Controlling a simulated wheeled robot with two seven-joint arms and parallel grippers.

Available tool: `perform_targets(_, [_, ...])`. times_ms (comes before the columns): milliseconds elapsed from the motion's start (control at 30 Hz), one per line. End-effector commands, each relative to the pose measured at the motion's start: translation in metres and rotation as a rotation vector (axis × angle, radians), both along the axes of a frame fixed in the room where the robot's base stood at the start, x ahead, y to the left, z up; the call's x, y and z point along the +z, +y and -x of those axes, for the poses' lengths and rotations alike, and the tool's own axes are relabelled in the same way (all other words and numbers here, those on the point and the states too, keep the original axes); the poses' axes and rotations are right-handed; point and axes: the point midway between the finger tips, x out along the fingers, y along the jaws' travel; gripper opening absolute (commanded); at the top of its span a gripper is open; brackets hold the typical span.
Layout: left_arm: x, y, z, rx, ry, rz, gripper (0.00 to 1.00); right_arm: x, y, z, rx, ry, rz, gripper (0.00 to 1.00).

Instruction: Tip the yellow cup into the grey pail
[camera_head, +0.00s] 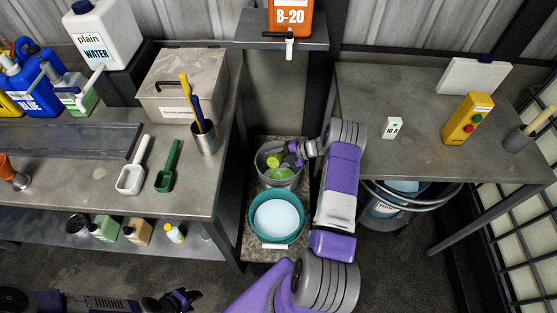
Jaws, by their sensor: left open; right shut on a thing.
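The grey pail (280,184) stands on a low stand between the two benches. My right arm reaches over it, and my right gripper (287,156) is at its mouth, shut on a small yellow cup (273,160). The cup looks tilted over the pail, its opening not clear. Bright green content (284,173) shows inside the pail; the gripper hides part of the pail's inside. My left gripper (184,300) is open and empty, low at the bottom left, away from the pail.
A teal basin (251,222) with pale liquid sits directly in front of the pail. The left bench (80,178) holds scoops, a box and jugs. The right bench (365,110) holds a yellow button box (468,118).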

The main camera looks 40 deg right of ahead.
Motion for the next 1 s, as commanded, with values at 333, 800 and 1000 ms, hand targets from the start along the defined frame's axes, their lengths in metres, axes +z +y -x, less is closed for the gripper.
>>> perform_targets(333, [-0.0047, 0.0000, 0.0000, 0.000, 0.000, 0.000, 0.43, 0.0007, -0.0045, 0.0014, -0.006, 0.023, -0.041, 0.26])
perform_targets(800, [-0.0100, 0.0000, 0.0000, 0.000, 0.000, 0.000, 0.43, 0.0023, -0.0098, 0.0039, -0.011, 0.054, -0.093, 0.26])
perform_targets(1000, [-0.0091, -0.0001, 0.0000, 0.000, 0.000, 0.000, 0.43, 0.0031, -0.0095, 0.0036, -0.011, 0.052, -0.093, 0.26])
